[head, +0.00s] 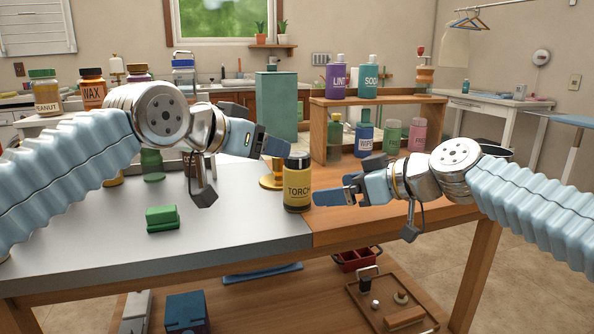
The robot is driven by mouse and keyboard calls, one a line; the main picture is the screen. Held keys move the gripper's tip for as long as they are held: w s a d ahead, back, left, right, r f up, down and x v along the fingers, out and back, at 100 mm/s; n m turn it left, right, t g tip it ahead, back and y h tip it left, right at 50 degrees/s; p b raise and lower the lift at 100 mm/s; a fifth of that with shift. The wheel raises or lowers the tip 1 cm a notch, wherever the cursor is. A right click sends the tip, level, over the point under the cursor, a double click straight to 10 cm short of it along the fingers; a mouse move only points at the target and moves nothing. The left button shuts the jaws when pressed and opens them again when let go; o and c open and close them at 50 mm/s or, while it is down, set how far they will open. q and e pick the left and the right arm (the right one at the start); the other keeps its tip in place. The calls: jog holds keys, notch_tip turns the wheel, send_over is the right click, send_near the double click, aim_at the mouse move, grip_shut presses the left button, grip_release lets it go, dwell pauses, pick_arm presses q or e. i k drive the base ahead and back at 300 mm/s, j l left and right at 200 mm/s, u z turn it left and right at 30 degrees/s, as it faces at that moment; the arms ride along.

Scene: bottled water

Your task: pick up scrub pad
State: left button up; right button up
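A green block that looks like the scrub pad (162,218) lies on the grey left part of the table, toward the front. It is bright green with a darker band low on its side. My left gripper (268,143) is above the table, to the right of and higher than the pad, pointing right. Neither gripper is touching the pad. I see both grippers from the side, and the gap between their fingers is not clear.
The grey tabletop (240,224) around the pad is clear. A wooden shelf (318,131) with several bottles stands at the back right, beside a tall green container (277,103). More jars stand at the back left. A tray (391,304) sits on the lower shelf.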

aim_at(162, 218)
jog(key=k+l, duration=0.2)
jog(key=l, duration=0.2)
jog(key=k+l, duration=0.2)
jog(key=l, duration=0.15)
jog(key=k+l, duration=0.25)
jog(key=l, duration=0.15)
